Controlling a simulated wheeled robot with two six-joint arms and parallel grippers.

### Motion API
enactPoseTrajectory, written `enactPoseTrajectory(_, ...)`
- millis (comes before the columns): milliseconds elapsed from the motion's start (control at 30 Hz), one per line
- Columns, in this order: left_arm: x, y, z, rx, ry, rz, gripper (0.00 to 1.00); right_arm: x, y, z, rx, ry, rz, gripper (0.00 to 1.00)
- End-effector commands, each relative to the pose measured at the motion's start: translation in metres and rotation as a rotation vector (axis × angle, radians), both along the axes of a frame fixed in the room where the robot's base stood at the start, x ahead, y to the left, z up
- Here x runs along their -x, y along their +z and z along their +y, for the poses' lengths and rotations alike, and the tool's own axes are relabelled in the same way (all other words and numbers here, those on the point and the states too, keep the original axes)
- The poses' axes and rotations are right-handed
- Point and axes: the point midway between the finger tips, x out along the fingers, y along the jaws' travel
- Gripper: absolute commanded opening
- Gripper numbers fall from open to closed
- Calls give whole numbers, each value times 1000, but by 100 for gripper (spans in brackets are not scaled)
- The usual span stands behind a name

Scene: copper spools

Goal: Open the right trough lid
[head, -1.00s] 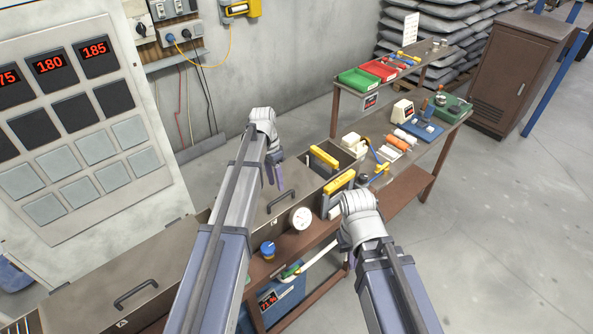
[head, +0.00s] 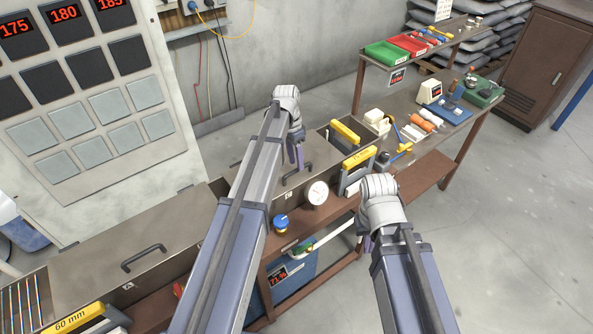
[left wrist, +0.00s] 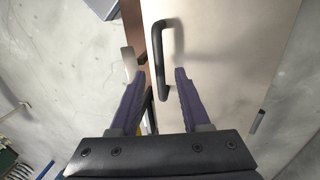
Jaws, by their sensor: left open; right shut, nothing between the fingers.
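The right trough lid (head: 262,190) is a flat brown-grey panel lying shut, partly hidden behind my left arm. Its dark bar handle (head: 297,174) stands on top and also shows large in the left wrist view (left wrist: 158,50). My left gripper (head: 298,160) points down just over this handle. In the left wrist view its open purple fingers (left wrist: 159,72) lie on either side of the handle's near end; whether they touch it I cannot tell. My right gripper (head: 366,243) hangs in front of the trough, shut and empty, mostly hidden by its own wrist.
The left trough lid (head: 100,268) with its handle is shut at lower left. Yellow-topped blocks (head: 358,157), a white gauge (head: 318,195) and a blue knob (head: 281,224) lie near the right lid. A bench (head: 455,132) with tools stands behind right. The floor at right is clear.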

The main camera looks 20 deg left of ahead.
Motion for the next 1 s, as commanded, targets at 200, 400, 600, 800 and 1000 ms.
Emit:
enactPoseTrajectory(200,2,-19,-3,0,0,0,47,0,-19,0,1,4,0,0)
enactPoseTrajectory(400,2,-18,-3,0,0,0,47,0,-18,0,1,5,0,0)
enactPoseTrajectory(600,2,-18,-3,0,0,0,31,0,-18,0,1,5,0,0)
enactPoseTrajectory(800,2,-18,-3,0,0,0,8,0,-18,0,1,5,0,0)
enactPoseTrajectory(1000,2,-18,-3,0,0,0,0,0,-18,0,1,5,0,0)
